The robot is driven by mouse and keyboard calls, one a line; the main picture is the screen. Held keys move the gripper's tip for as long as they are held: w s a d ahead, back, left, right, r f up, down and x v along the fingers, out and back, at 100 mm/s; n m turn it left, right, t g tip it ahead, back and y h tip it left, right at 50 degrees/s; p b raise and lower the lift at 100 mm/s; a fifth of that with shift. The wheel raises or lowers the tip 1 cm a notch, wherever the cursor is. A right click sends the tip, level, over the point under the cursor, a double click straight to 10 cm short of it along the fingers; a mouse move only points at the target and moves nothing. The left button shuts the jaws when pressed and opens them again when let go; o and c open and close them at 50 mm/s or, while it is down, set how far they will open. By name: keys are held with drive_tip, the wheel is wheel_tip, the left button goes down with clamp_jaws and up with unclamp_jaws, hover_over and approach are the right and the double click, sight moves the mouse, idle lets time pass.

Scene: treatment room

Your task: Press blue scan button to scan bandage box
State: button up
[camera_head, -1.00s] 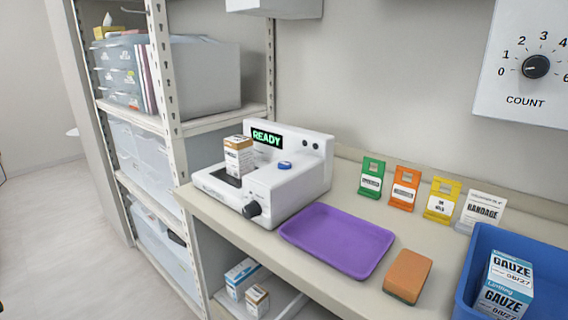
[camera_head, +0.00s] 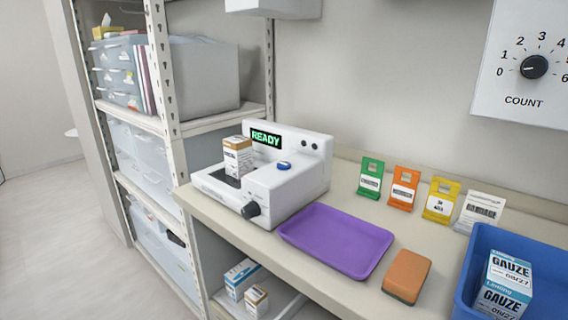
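A white scanner (camera_head: 290,190) stands on the counter left of centre. Its black display (camera_head: 266,138) reads READY in green. The blue scan button (camera_head: 284,165) sits on its top face, right of the box. A small white and brown box (camera_head: 238,156) stands upright on the scanner's dark plate; its label is too small to read, so I cannot tell whether it is the bandage box. A black knob (camera_head: 251,210) is on the scanner's front. My gripper is not in view.
A purple tray (camera_head: 336,240) and an orange-brown sponge (camera_head: 407,276) lie on the counter. Coloured tags, including a green one (camera_head: 370,178), stand along the wall. A blue bin (camera_head: 475,262) holds gauze boxes. A count dial (camera_head: 534,67) hangs upper right; shelving (camera_head: 160,70) stands left.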

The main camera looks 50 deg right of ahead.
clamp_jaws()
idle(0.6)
